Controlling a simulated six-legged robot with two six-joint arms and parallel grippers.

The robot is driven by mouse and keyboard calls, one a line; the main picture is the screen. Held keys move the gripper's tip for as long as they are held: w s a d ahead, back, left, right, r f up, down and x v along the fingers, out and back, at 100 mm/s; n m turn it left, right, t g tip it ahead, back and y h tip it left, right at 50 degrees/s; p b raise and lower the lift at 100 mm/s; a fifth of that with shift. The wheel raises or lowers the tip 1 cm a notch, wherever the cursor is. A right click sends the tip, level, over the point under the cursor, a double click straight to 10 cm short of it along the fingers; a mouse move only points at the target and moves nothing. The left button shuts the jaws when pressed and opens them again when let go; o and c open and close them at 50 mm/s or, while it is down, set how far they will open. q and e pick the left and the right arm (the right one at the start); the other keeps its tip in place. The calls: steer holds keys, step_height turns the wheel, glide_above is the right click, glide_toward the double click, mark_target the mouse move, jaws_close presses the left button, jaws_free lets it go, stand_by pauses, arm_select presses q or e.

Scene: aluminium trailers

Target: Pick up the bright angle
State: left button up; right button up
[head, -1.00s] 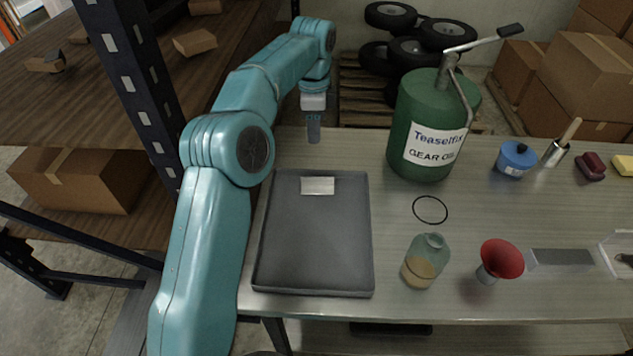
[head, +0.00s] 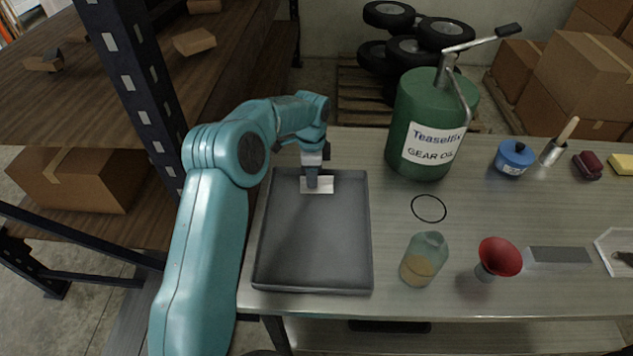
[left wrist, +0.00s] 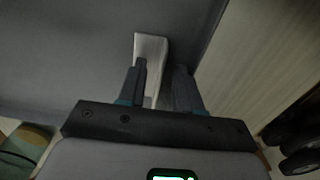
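The bright angle (head: 326,186) is a small pale metal piece lying near the far end of the dark grey tray (head: 312,245). My left gripper (head: 312,187) points down over it and hides part of it. In the left wrist view, the angle (left wrist: 151,46) reaches in between the two fingers of my left gripper (left wrist: 160,75). The fingers are apart, one on each side of the angle; the left one covers part of it. I cannot tell whether either finger touches it. My right gripper is not in view.
A green gear oil can (head: 425,125) with a pump handle stands right of the tray. A black ring (head: 429,208), a glass bottle (head: 424,259), a red funnel (head: 499,258) and a blue pot (head: 514,158) are farther right. A shelf post (head: 135,75) rises at left.

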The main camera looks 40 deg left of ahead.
arm_select(q)
steer(key=shift+f, duration=0.15)
steer(key=shift+d, duration=0.1)
steer(key=shift+c, duration=0.3)
jaws_close()
steer(key=shift+w, duration=0.1)
